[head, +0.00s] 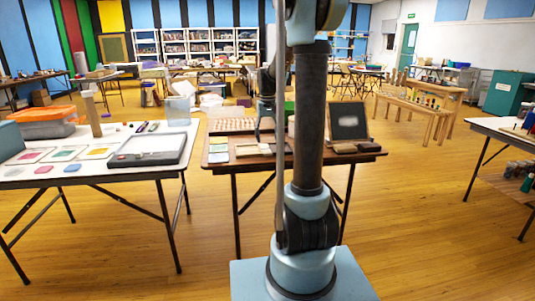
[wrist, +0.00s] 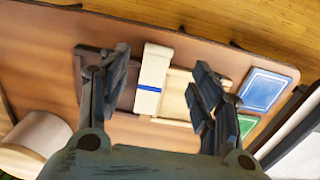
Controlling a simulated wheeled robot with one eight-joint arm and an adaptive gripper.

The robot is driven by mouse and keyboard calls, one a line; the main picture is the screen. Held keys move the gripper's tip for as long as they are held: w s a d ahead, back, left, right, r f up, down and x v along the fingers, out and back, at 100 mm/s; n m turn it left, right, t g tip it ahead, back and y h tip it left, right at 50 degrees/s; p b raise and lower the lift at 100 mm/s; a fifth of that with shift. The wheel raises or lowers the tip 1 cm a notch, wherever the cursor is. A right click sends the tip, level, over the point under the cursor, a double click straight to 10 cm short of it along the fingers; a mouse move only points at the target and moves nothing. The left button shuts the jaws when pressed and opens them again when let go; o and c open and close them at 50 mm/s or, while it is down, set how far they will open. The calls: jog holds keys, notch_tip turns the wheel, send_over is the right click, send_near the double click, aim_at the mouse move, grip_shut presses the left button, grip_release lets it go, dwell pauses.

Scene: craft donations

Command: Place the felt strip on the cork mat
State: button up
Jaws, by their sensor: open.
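My gripper (wrist: 161,66) is open above the brown-topped middle table, with its fingers on either side of a pale strip with a blue band (wrist: 153,76). It also shows in the head view (head: 268,133), partly behind my arm. The strip looks like the felt strip and lies across or beside flat pieces. A dark brown piece (wrist: 127,98) is on its left and a cream-tan piece (wrist: 178,107) on its right in the wrist view. I cannot tell for sure which flat piece is the cork mat. Contact between fingers and strip is not visible.
A blue card (wrist: 263,90) and a green card (wrist: 246,126) lie on the right in the wrist view; a pale cylinder (wrist: 40,133) stands lower left. In the head view, a dark framed board (head: 348,121) stands at the table's right. A left table (head: 95,172) holds a grey tray (head: 150,150).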

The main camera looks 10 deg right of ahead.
aim_at(268, 149)
jog(key=shift+s+d+f, duration=0.1)
jog(key=shift+f, duration=3.3)
jog(key=c, duration=0.8)
jog(key=shift+r, duration=0.1)
jog(key=shift+c, duration=0.2)
